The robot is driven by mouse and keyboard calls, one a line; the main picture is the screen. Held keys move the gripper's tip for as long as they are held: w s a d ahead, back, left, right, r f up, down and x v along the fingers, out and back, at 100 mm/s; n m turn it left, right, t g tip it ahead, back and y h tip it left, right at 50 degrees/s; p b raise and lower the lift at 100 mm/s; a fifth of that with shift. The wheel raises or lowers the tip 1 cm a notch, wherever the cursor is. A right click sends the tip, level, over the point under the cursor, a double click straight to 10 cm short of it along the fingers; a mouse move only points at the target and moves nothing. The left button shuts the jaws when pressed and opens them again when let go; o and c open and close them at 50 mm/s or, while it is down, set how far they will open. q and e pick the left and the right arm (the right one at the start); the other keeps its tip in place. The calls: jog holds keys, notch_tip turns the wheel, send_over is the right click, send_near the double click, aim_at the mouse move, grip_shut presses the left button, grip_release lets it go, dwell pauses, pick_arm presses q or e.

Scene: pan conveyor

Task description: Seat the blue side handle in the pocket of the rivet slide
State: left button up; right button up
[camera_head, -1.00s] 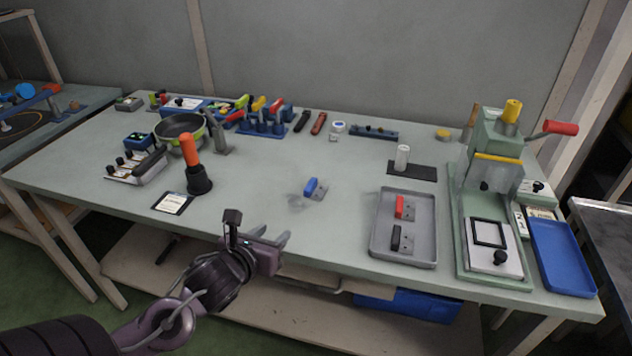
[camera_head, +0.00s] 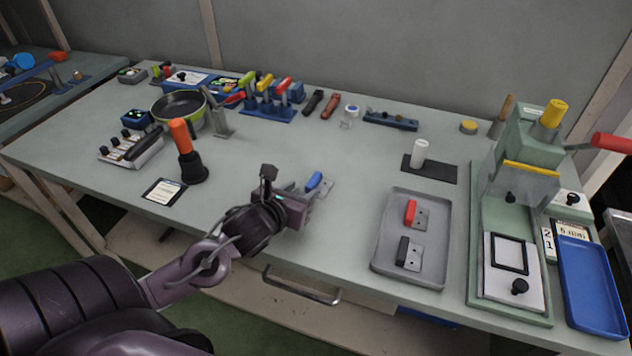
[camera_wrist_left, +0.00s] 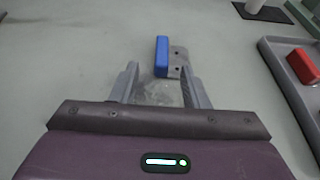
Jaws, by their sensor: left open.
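The blue side handle (camera_head: 314,181) lies on the table with its grey drilled plate to its right. In the left wrist view the blue side handle (camera_wrist_left: 162,56) lies just beyond the fingertips, roughly between their lines. My left gripper (camera_head: 312,196) is open and empty, low over the table at the near side of the handle; its two fingers show in the left wrist view (camera_wrist_left: 158,78). The rivet slide (camera_head: 513,272), a pale plate with a black square frame and black knob, sits at the front of the green press (camera_head: 525,160). My right gripper is not in view.
A grey tray (camera_head: 376,237) right of the handle holds a red handle (camera_head: 410,214) and a black handle (camera_head: 403,251). A white cylinder (camera_head: 419,153) stands on a dark mat behind it. A blue tray (camera_head: 590,285) lies right of the press. An orange-handled tool (camera_head: 182,140) stands at left.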

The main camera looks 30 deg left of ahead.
aim_at(311, 182)
pick_arm(q)
jog(key=x, duration=0.4)
jog(key=shift+w+r+p, duration=0.25)
jog(key=shift+r+p, duration=0.1)
jog(key=shift+r, duration=0.05)
jog(key=shift+w+f, duration=0.2)
jog(key=shift+w, duration=0.1)
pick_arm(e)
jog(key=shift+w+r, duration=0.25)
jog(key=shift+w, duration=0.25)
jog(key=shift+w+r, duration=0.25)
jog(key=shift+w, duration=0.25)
pick_arm(q)
grip_shut()
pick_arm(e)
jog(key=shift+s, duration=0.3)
